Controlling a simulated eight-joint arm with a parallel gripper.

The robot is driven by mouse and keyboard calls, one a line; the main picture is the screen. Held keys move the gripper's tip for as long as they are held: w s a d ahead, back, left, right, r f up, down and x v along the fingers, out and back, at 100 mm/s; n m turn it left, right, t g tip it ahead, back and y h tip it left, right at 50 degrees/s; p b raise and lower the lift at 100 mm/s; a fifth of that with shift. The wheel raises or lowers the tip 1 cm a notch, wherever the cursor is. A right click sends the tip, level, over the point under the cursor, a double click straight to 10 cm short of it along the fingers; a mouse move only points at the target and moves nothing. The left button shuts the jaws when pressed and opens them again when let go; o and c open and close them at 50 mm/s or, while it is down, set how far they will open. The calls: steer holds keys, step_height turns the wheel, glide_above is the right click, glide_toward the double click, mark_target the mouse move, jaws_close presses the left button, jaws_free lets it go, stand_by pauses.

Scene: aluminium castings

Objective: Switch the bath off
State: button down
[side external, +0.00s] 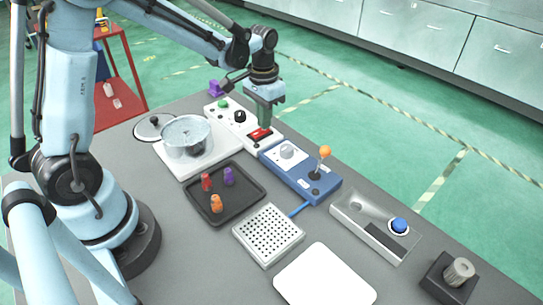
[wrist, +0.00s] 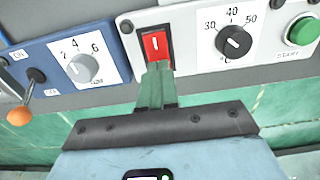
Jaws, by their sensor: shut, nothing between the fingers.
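The white control box (side external: 226,114) stands at the table's far edge, beside the bath, a glassy pot (side external: 186,133) on a white base. The box carries a red rocker switch (wrist: 155,45) with a white line mark, a black temperature knob (wrist: 234,41) and a green START button (wrist: 303,30). The red switch also shows in the side view (side external: 260,133). My gripper (wrist: 157,68) is shut and empty, its green fingertips at the switch's lower edge in the wrist view. I cannot tell whether they touch it. The fingers hide part of the switch's lower end.
A blue box (side external: 300,172) with a grey dial and an orange-tipped lever (side external: 323,153) adjoins the control box.

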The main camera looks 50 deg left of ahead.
steer(key=shift+r, duration=3.2)
steer(key=s+d+r+t, duration=0.1)
steer(key=s+d+t, duration=0.1)
steer(key=s, duration=0.3)
steer(key=s+d+r+t, duration=0.2)
steer(key=s+d+t, duration=0.1)
steer(key=s+t, duration=0.2)
steer(key=shift+s+d, duration=0.25)
steer(key=shift+s, duration=0.5)
